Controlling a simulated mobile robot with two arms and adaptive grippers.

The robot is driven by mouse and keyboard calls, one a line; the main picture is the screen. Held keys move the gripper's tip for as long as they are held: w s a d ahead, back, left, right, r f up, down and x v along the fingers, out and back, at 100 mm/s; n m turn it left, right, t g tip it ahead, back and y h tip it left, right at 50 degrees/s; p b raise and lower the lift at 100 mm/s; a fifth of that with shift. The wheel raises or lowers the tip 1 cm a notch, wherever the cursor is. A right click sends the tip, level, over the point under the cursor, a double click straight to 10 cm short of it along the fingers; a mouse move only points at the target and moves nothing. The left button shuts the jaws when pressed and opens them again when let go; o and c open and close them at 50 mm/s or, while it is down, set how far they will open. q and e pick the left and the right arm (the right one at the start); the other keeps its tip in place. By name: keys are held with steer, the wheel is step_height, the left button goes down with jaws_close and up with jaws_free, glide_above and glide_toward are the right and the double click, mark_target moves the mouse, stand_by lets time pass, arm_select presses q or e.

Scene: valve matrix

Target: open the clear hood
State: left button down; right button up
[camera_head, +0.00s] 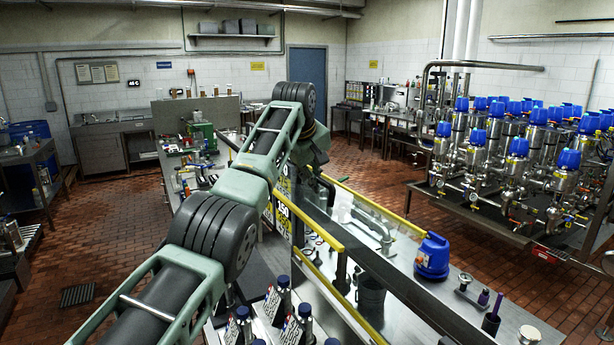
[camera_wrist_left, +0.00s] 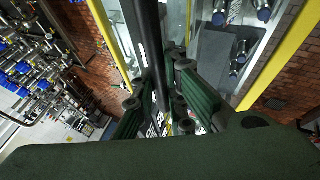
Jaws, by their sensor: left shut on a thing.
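The clear hood (camera_head: 372,205) stands on the long metal bench in the head view, with see-through panels and yellow edge strips. Its yellow edges also show in the wrist view (camera_wrist_left: 281,58). My left arm reaches over the bench from the lower left, and its gripper (camera_head: 324,186) points down at the hood's near side, partly hidden by my wrist. In the wrist view the left gripper's (camera_wrist_left: 165,105) green fingers are closed around a dark bar (camera_wrist_left: 148,45) that runs between the yellow strips. Whether the bar is the hood's handle is hard to tell. My right gripper is not in view.
A blue container (camera_head: 432,257) and small purple-topped items (camera_head: 491,318) stand on the bench's right part. Several dark-capped bottles (camera_head: 305,322) stand at the near edge. Blue-capped valves (camera_head: 517,165) fill a rack at the right. Brick floor lies open behind the bench.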

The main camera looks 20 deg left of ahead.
arm_select(q)
steer(key=shift+d+f, duration=0.25)
steer(key=shift+f, duration=0.2)
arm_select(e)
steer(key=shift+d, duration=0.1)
arm_select(q)
steer(key=c, duration=1.8)
jaws_free()
steer(key=shift+d, duration=0.1)
steer(key=shift+o, duration=0.2)
steer(key=shift+w, duration=0.1)
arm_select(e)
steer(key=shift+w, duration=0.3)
arm_select(q)
steer(key=shift+w, duration=0.1)
steer(key=shift+s+r, duration=0.2)
steer(key=shift+r, duration=0.4)
steer(key=v, duration=1)
steer(key=shift+s+r, duration=0.3)
